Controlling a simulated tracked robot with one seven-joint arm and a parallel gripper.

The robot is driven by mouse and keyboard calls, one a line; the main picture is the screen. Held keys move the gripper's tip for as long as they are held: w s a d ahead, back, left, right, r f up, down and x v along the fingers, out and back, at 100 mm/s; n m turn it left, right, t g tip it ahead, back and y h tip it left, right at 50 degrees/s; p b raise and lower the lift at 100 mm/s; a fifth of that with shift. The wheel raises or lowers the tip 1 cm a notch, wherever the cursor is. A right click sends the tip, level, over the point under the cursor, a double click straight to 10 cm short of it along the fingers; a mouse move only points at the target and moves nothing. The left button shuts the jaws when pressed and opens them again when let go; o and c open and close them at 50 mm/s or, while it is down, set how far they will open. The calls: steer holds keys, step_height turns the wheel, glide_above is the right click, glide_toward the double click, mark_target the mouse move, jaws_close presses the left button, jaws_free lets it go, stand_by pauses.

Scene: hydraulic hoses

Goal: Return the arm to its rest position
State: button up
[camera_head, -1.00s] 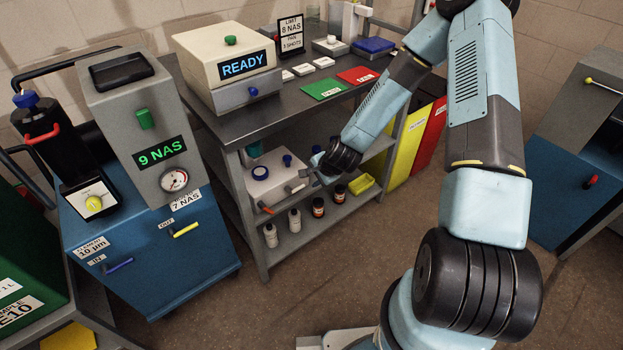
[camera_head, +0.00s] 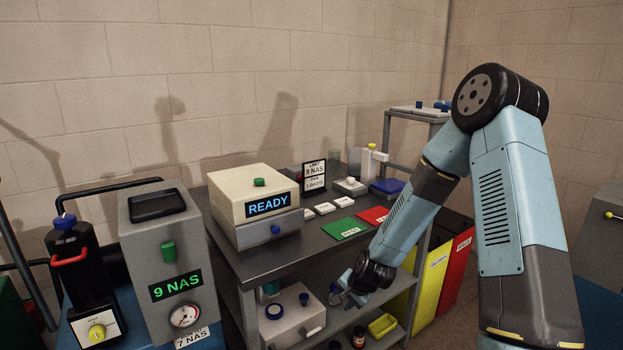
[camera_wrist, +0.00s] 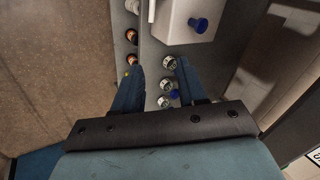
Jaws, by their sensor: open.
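My arm rises at the right of the head view, bends at a high elbow and comes down to the left. My gripper (camera_head: 345,291) is in front of the grey bench, at about the height of its lower shelf. In the wrist view my gripper (camera_wrist: 157,85) shows two blue fingers spread apart with nothing held between them. Small bottles (camera_wrist: 167,82) on the shelf show beyond the fingertips, and I cannot tell how far off they are. Part of the gripper is hidden behind the dark wrist in the head view.
A white box with blue knobs (camera_head: 296,316) stands on the lower shelf near my gripper. The bench top (camera_head: 290,252) above carries the READY analyser (camera_head: 254,205) and a green mat (camera_head: 345,228). A grey unit reading 9 NAS (camera_head: 172,262) stands at left. Open floor shows in the wrist view.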

steer(key=s+d+r+n+h, duration=0.1)
steer(key=s+d+r+n, duration=0.25)
steer(key=r, duration=0.85)
steer(key=s+d+r+n+h, duration=0.2)
steer(key=s+d+r, duration=0.2)
steer(key=r, duration=0.9)
steer(key=s+d+r+n, duration=0.1)
steer(key=s+d+r, duration=0.2)
steer(key=s+r, duration=0.4)
steer(key=s+d+r+n, duration=0.1)
steer(key=s+d+r, duration=0.2)
steer(key=s+r, duration=0.4)
steer(key=shift+s+d+r+t+h, duration=0.2)
steer(key=shift+s+r+t+h, duration=0.15)
steer(key=shift+s, duration=3.3)
